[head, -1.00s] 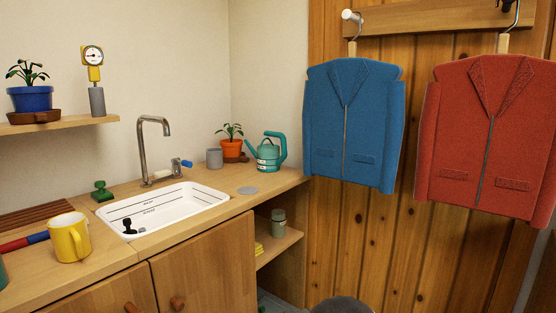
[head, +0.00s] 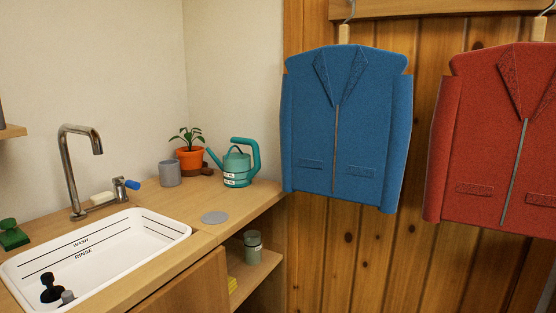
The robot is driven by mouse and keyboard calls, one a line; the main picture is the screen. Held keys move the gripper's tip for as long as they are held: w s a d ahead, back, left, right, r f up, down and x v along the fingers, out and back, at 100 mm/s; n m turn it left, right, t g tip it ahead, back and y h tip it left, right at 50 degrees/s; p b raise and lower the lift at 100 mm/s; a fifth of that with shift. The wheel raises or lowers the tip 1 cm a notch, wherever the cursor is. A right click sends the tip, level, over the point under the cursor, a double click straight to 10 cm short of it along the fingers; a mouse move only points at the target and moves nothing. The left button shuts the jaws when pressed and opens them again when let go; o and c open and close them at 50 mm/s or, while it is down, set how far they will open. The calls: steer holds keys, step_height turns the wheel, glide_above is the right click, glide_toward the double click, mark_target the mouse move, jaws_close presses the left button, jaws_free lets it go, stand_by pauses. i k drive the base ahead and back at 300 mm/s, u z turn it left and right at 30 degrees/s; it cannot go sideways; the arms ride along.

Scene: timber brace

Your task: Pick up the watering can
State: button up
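The teal watering can (head: 237,170) stands upright at the back right of the wooden counter, near the corner by the plank wall. Its handle loops up on the right and its spout points left, in front of an orange plant pot. A pale label with dark marks is on its lower body. My gripper is not in view.
A grey cup (head: 170,174) and an orange potted plant (head: 190,160) stand left of the can. A flat grey disc (head: 214,218) lies in front of it. The sink (head: 100,250) and tall tap (head: 68,170) are at left. A blue jacket (head: 345,125) hangs to the right.

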mark_target(236, 167)
steer(key=u, duration=0.05)
steer(key=i, duration=1.2)
steer(key=u, duration=0.75)
